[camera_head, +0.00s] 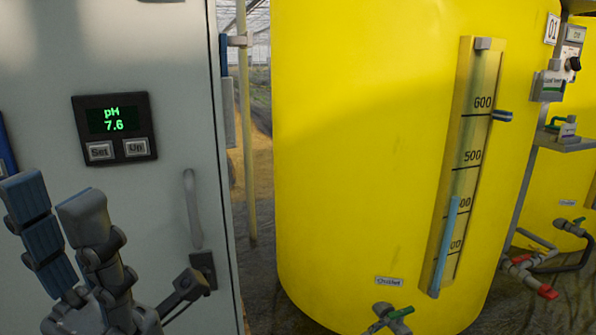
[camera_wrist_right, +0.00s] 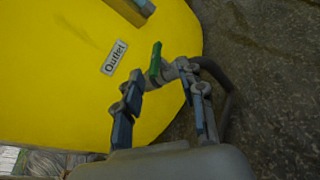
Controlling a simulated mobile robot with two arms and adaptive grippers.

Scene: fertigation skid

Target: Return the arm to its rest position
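My left gripper (camera_head: 128,235) is at the lower left of the head view, in front of the grey cabinet. Its dark fingers are spread, with nothing seen between them. My right gripper (camera_wrist_right: 166,104) shows only in the right wrist view. Its fingers are apart on both sides, pointing toward the outlet valve, with nothing seen held between them. The valve's green handle (camera_wrist_right: 155,63) shows just beyond the fingertips; contact cannot be judged. That green-handled valve (camera_head: 388,319) also shows at the bottom of the head view, without the right gripper in sight.
The grey cabinet (camera_head: 150,50) carries a pH display (camera_head: 113,120) reading 7.6 and a vertical door handle (camera_head: 193,210). A yellow tank (camera_head: 360,150) with a level scale (camera_head: 465,170) fills the middle. Pipes with red handles (camera_head: 547,292) stand at the right.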

